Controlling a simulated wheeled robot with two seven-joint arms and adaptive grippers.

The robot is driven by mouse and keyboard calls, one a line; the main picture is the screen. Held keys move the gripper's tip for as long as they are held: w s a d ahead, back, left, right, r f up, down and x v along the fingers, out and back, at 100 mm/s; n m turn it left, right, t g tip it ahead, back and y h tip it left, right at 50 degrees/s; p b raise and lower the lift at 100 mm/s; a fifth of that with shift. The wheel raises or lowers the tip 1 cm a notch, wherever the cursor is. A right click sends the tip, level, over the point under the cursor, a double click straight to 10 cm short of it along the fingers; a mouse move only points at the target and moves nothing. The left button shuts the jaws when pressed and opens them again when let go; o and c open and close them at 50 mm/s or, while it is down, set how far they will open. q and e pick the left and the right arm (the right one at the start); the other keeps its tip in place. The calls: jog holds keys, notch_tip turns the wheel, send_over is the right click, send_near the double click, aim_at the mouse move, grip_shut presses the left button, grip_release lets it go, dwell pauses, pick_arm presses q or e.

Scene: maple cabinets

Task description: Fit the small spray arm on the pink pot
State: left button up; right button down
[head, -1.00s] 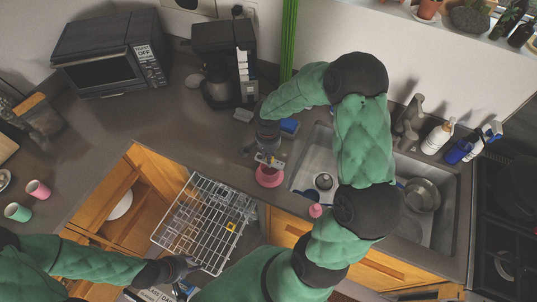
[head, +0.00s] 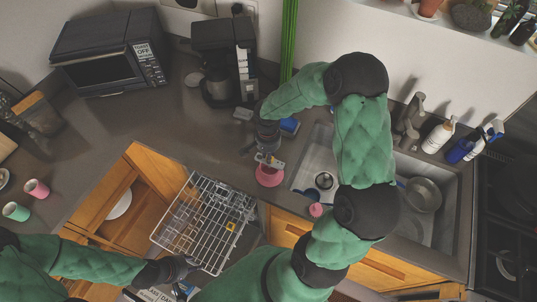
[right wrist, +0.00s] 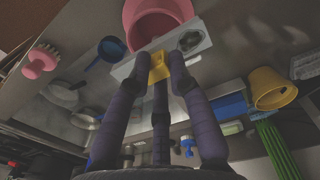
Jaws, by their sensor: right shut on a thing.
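The pink pot (head: 270,179) stands on the counter between the rack and the sink. It also shows at the top of the right wrist view (right wrist: 155,22). My right gripper (head: 265,150) is right above the pot. In the right wrist view its fingers (right wrist: 159,75) are shut on the yellow middle of a grey bar, the small spray arm (right wrist: 192,38). The bar lies across the pot in that view; whether it touches the rim I cannot tell. My left gripper (head: 188,266) is at the rack's front edge; its fingers are too unclear to read.
A wire rack (head: 172,232) stands out by the open cabinet. The sink (head: 311,170) with a metal pan (head: 422,194) is to the right. A coffee maker (head: 225,60), blue sponge (head: 289,126) and pink brush (head: 316,210) are near.

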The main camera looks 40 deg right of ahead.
jog(key=shift+f+b, duration=1.45)
dwell(0.3)
jog(key=c, duration=1.1)
grip_release()
jog(key=shift+o, duration=0.2)
jog(key=shift+r, duration=0.2)
notch_tip(320, 180, up, 12)
jog(key=shift+w+f, duration=0.1)
jog(key=shift+f, duration=0.1)
